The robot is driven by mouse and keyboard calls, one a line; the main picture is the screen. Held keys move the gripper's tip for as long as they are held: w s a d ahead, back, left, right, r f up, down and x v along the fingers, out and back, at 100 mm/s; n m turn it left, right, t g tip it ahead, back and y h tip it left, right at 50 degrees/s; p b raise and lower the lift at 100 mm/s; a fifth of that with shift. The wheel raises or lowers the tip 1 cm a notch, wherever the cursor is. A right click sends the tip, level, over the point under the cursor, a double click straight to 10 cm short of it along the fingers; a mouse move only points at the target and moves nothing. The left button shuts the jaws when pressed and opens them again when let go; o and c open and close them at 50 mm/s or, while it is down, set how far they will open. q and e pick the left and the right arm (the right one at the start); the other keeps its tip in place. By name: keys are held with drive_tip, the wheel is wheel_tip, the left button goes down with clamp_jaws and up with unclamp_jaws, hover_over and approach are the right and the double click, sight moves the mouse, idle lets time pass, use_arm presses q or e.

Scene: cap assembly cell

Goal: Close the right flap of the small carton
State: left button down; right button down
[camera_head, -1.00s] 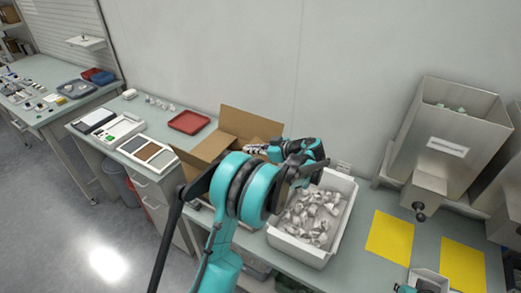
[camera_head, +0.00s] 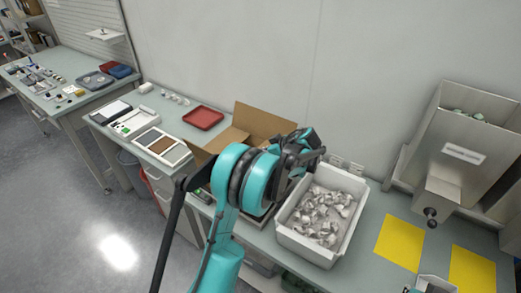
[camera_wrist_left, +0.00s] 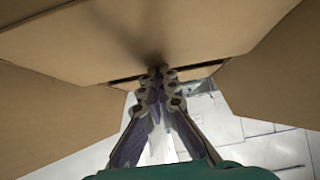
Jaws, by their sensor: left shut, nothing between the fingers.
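The small brown carton (camera_head: 262,121) stands open on the bench in the head view, with its tall back flap raised and other flaps (camera_head: 234,138) spread at the left. My left arm and wrist cover its right side, so the right flap cannot be made out there. In the left wrist view, brown cardboard panels (camera_wrist_left: 150,40) fill the top and both sides. My left gripper (camera_wrist_left: 156,76) is shut and empty, its fingertips close to a dark gap at the panels' edge. I cannot tell whether it touches the cardboard. My right gripper is not in view.
A white bin (camera_head: 281,232) of pale parts stands right of the carton, close to my arm. Yellow mats (camera_head: 399,241) and a metal hopper (camera_head: 465,150) are farther right. A wall rises behind.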

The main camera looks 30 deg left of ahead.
use_arm(q)
drive_tip(key=shift+a+f, duration=0.1)
drive_tip(key=shift+f, duration=0.4)
drive_tip(key=shift+r, duration=0.15)
